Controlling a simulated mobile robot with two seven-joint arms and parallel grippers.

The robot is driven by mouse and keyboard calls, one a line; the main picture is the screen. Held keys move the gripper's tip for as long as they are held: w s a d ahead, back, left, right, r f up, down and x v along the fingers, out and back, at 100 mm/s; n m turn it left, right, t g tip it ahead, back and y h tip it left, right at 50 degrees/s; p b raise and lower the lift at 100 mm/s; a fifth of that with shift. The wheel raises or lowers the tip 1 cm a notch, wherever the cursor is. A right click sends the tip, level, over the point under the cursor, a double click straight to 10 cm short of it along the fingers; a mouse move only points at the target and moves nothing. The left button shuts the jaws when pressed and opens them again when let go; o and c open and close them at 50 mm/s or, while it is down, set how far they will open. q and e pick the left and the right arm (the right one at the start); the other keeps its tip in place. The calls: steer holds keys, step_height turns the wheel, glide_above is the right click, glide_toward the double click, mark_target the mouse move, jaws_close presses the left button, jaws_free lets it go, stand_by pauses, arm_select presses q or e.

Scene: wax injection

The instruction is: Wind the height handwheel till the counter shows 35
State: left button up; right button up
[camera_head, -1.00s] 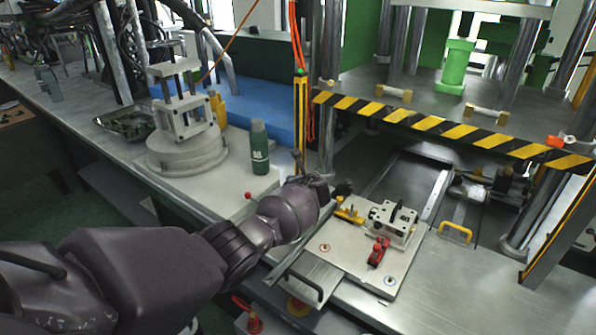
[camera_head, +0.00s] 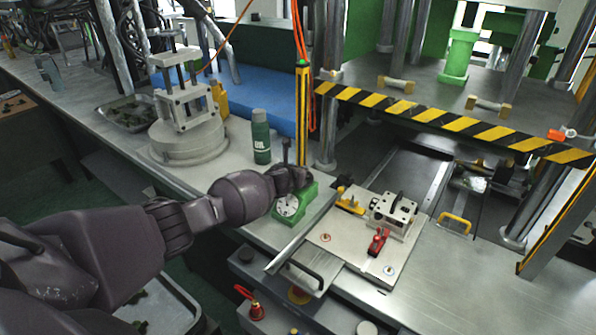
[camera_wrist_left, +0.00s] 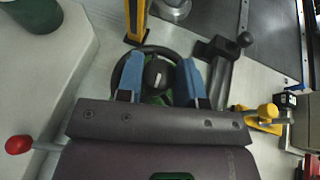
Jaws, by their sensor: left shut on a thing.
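The green counter box (camera_head: 292,206) with a round white dial stands on the bench; its reading is too small to make out. The black handwheel (camera_wrist_left: 121,68) shows in the left wrist view as a dark ring over green. My left gripper (camera_head: 298,178) is at the box's top in the head view and hides most of the wheel. In the left wrist view, the blue fingers of the gripper (camera_wrist_left: 162,78) stand on both sides of a dark round knob (camera_wrist_left: 157,72) at the wheel, shut on it. My right gripper is out of view.
A green bottle (camera_head: 261,138) stands behind the gripper, close to a yellow post (camera_head: 302,115). A fixture plate (camera_head: 350,260) with a red clamp (camera_head: 378,242) lies to the right. A black lever (camera_wrist_left: 226,62) is close by the right finger. A striped press edge (camera_head: 450,122) is beyond.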

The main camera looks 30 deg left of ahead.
arm_select(q)
steer(key=shift+f, duration=0.1)
stand_by(0.4)
steer(key=o, duration=0.9)
steer(key=shift+v, duration=5.45)
steer(key=shift+a, duration=0.1)
steer(key=shift+s, duration=0.1)
